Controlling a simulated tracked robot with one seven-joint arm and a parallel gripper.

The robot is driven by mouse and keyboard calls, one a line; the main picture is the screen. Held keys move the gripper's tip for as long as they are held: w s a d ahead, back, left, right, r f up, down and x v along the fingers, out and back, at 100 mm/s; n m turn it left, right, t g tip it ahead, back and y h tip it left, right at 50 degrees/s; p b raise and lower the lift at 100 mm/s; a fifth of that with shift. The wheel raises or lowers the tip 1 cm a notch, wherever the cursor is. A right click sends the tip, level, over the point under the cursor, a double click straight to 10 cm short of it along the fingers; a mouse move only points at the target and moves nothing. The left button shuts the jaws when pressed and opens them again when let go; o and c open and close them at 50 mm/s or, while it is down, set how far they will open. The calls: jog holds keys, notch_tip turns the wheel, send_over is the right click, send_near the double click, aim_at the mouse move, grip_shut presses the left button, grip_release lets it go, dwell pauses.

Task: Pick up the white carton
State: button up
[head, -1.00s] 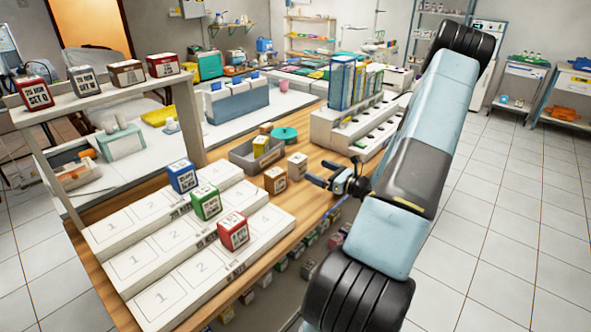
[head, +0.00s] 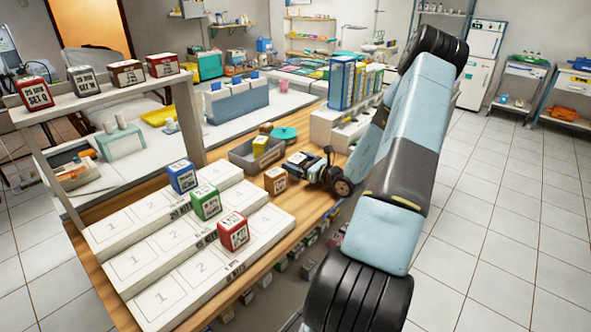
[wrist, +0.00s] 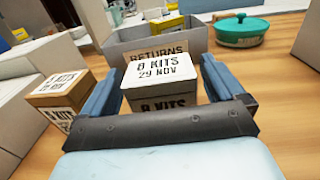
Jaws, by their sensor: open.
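The white carton (wrist: 160,72), with a white top marked "8 KITS 29 NOV", stands upright on the wooden counter in the wrist view. My gripper (wrist: 158,80) is open, with one blue finger on each side of the carton. Its lower front is partly hidden by my gripper's body. I cannot tell whether the fingers touch it. In the head view my gripper (head: 300,163) is low over the counter and mostly hides the carton.
A brown carton (head: 276,180) stands close on the left, also in the wrist view (wrist: 58,98). Behind is the grey returns bin (head: 240,152), with a yellow carton (head: 260,146) in it. A teal lidded pot (head: 284,134) is beyond. Numbered white steps (head: 160,255) lie left.

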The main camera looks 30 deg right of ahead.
jog(key=c, duration=1.1)
jog(key=shift+o, duration=0.2)
